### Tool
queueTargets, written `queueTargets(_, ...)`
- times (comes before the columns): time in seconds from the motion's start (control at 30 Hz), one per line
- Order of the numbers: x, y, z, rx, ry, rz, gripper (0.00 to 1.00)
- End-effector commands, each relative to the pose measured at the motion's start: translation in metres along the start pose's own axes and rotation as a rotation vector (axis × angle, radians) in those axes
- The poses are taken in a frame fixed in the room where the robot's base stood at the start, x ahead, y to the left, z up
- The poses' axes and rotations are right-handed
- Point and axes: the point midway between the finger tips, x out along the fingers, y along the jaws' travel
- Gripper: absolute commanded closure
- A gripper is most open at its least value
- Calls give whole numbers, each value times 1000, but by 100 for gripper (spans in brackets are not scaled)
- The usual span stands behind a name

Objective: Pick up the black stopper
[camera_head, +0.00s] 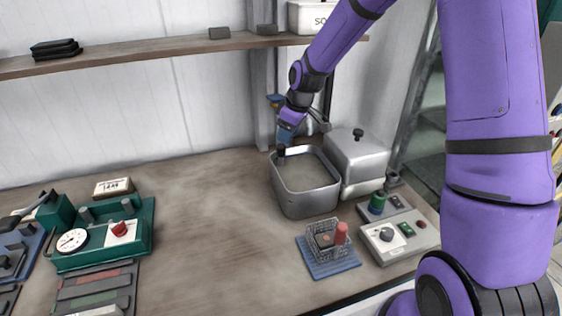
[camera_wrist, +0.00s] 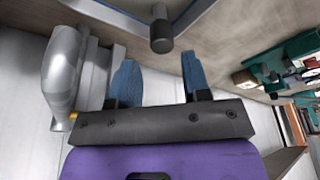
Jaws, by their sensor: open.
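The black stopper (camera_head: 281,150) is a small dark cylinder at the back left corner of the open metal tank (camera_head: 307,204). In the wrist view the black stopper (camera_wrist: 161,36) stands out beside the tank rim, ahead of my fingers and roughly centred between them. My gripper (camera_head: 286,136) is just above it in the head view, pointing down. In the wrist view my gripper (camera_wrist: 159,66) has its two blue fingers apart with nothing between them. The stopper looks clear of both fingers; the exact gap is hard to tell.
A lidded metal box (camera_head: 358,160) with a black knob stands right of the tank. A grey metal pipe (camera_wrist: 63,72) is close beside my left finger in the wrist view. A wire basket (camera_head: 325,240) sits in front. The bench middle (camera_head: 200,215) is clear; a shelf (camera_head: 180,48) runs above.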

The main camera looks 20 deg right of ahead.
Motion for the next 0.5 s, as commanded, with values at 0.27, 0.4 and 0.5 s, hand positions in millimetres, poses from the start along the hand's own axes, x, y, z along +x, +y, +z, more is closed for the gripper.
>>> queueTargets(0.27, 24, 0, 0, -1, 0, 0, 56)
queueTargets(0.4, 32, -1, -1, -1, -1, -1, 56)
queueTargets(0.5, 45, -2, -2, -2, -2, -2, 56)
